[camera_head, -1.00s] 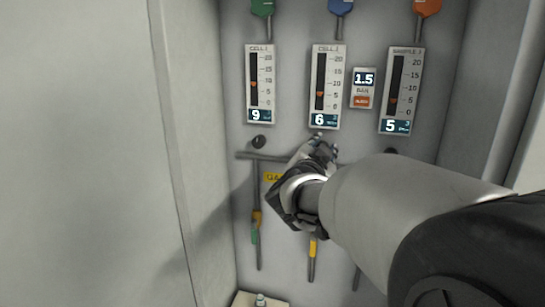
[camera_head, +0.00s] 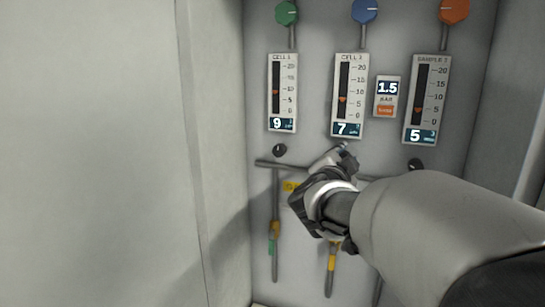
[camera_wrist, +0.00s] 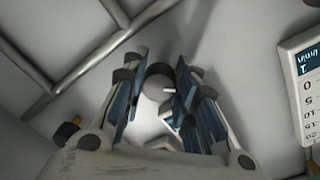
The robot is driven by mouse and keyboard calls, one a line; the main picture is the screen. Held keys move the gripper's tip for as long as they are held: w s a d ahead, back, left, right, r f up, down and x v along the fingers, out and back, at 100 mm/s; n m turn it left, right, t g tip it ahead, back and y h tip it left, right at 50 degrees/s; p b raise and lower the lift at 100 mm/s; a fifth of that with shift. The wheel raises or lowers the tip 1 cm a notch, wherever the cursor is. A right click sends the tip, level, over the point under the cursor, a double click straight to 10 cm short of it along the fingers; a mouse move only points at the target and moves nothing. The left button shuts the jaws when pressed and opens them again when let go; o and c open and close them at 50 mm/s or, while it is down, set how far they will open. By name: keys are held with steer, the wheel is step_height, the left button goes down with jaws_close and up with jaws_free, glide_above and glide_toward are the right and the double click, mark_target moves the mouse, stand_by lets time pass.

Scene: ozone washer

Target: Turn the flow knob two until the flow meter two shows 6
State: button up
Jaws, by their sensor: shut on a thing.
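Flow meter two (camera_head: 350,93) is the middle of three white meters on the panel. Its display reads 7 in the head view. A meter with its display also shows, cut off and upside down, at the right edge of the wrist view (camera_wrist: 300,88). My gripper (camera_head: 342,150) reaches to the panel just below flow meter two and hides the knob there in the head view. In the wrist view a dark round knob, flow knob two (camera_wrist: 158,82), sits between the two fingers of my gripper, which are shut on it.
The left meter (camera_head: 282,93) reads 9 and the right meter (camera_head: 427,98) reads 5. A small pressure display (camera_head: 387,88) reads 1.5. Black knobs stand to the left (camera_head: 279,150) and right (camera_head: 415,164) of my gripper. Pipes run below; a cabinet wall (camera_head: 225,150) is at left.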

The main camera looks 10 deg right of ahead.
steer(key=o, duration=1)
steer(key=shift+o, duration=0.2)
steer(key=n+p, duration=0.1)
steer(key=n, duration=0.1)
steer(key=n+p, duration=0.4)
steer(key=shift+r, duration=0.25)
steer(key=n+p, duration=0.4)
steer(key=f+b+v, duration=0.1)
steer(key=v, duration=1.6)
steer(key=s+a+f+n+g+y+b, duration=0.1)
steer(key=s+a+f+n+y+b, duration=0.1)
steer(key=a+f+y+b, duration=0.3)
steer(key=s+a+f+n+g+y+b, duration=0.1)
steer(key=a+f+n+y+b, duration=0.4)
steer(key=f, duration=0.7)
steer(key=shift+s+a+y+b, duration=0.45)
steer(key=shift+a+y+b, duration=0.3)
steer(key=shift+a+y, duration=0.75)
